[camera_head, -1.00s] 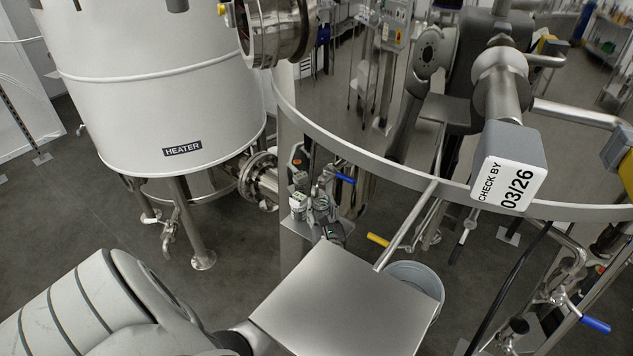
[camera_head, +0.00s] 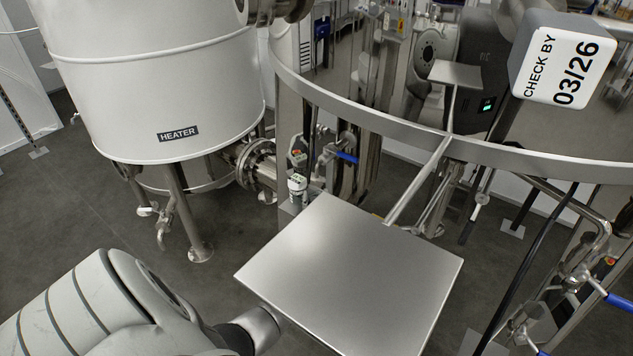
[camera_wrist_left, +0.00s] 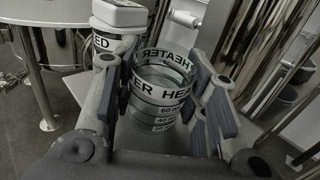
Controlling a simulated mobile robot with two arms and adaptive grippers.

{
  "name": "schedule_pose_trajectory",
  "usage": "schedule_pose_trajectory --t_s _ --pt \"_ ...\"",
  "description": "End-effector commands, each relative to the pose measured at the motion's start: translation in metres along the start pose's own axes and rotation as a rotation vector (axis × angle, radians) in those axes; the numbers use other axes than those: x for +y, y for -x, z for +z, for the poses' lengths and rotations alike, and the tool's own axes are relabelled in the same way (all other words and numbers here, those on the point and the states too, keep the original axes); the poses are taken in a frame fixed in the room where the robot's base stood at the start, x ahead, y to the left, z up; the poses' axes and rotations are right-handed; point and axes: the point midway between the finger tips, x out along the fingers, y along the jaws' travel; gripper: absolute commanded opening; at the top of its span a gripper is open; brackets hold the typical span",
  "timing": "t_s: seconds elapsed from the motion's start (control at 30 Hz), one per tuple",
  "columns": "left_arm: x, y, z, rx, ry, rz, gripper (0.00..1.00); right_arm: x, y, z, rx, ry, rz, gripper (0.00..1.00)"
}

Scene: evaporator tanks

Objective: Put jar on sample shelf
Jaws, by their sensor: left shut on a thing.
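The jar (camera_wrist_left: 158,98) is clear, with a HEATER band and volume marks. In the left wrist view it sits between the dark fingers of my left gripper (camera_wrist_left: 166,88), which is shut on it. In the head view a flat, bare metal plate (camera_head: 350,270), apparently the sample shelf, stands out on a rod from the steel tank. My left arm comes in from the lower left and passes under the plate's near left edge. The plate hides the left gripper's fingers and the jar there. My right gripper is not in view.
The white HEATER tank (camera_head: 160,85) stands at the left on metal legs. A blue-handled valve (camera_head: 345,157) and piping lie behind the plate. A CHECK BY sign (camera_head: 562,62) is at upper right. A white lidded container (camera_wrist_left: 116,24) stands behind the jar in the wrist view.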

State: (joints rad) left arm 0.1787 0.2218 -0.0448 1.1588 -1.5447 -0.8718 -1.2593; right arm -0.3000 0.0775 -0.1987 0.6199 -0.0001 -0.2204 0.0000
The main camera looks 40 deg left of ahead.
Motion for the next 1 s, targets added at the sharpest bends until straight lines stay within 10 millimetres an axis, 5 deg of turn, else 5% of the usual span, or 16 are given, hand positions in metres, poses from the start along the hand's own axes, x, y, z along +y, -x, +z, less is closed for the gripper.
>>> schedule_pose_trajectory --t_s 0.2,0.23,0.4,0.77,1.0 --pt "0.001 0.0 -0.004 0.006 -0.002 -0.001 0.0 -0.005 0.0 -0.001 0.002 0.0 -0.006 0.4" --pt "0.001 0.0 -0.004 0.008 -0.003 -0.001 0.42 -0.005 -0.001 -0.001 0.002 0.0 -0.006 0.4" --pt "0.001 0.0 -0.004 0.007 -0.003 -0.001 0.62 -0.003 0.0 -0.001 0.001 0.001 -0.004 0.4" --pt "0.001 0.003 -0.003 0.005 -0.002 -0.001 0.62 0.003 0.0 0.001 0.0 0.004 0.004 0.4" --pt "0.001 0.035 -0.004 0.007 -0.001 -0.002 0.62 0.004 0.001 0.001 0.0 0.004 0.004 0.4"
